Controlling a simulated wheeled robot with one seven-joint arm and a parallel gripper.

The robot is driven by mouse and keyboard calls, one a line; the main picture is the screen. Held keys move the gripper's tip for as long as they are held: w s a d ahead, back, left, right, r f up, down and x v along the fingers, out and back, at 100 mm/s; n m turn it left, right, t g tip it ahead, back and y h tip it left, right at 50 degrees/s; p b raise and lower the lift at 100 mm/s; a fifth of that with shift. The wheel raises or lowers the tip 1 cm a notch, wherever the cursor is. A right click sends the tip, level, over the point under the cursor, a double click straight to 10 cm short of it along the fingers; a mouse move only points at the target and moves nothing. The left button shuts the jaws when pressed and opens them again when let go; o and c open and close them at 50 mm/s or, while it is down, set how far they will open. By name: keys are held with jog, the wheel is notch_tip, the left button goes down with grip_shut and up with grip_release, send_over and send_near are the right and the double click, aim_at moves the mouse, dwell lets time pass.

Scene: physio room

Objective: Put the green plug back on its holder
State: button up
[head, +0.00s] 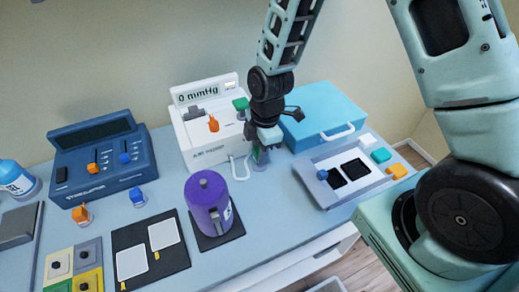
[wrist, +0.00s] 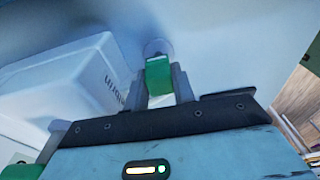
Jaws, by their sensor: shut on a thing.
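The green plug (wrist: 158,76) is between my fingertips in the wrist view. A pale round part shows just beyond its far end; I cannot tell whether it belongs to the plug or the table. My gripper (head: 261,152) is shut on the plug, low over the blue table, to the right of a white device (head: 205,150). It also shows in the wrist view (wrist: 159,88). In the head view the fingers mostly hide the plug. I cannot tell for sure which thing is its holder. An orange plug (head: 81,214) and a blue plug (head: 137,197) stand in front of a dark blue console (head: 98,160).
A light blue case (head: 322,112) lies behind and right of my gripper. A white tray-like panel (head: 318,188) lies to the right. A purple bottle (head: 203,203) stands on a dark mat at front left. A white loop (head: 238,170) lies close beside my gripper.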

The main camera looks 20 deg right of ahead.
jog(key=shift+f+b, duration=0.7)
jog(key=shift+f, duration=0.2)
dwell(0.6)
dwell(0.3)
jog(key=o, duration=1.3)
jog(key=shift+r, duration=0.15)
jog(key=shift+w+r+p, duration=0.1)
jog(key=shift+r+p, duration=0.1)
jog(key=shift+p, duration=0.1)
jog(key=shift+r+p, duration=2.6)
jog(key=shift+r, duration=0.65)
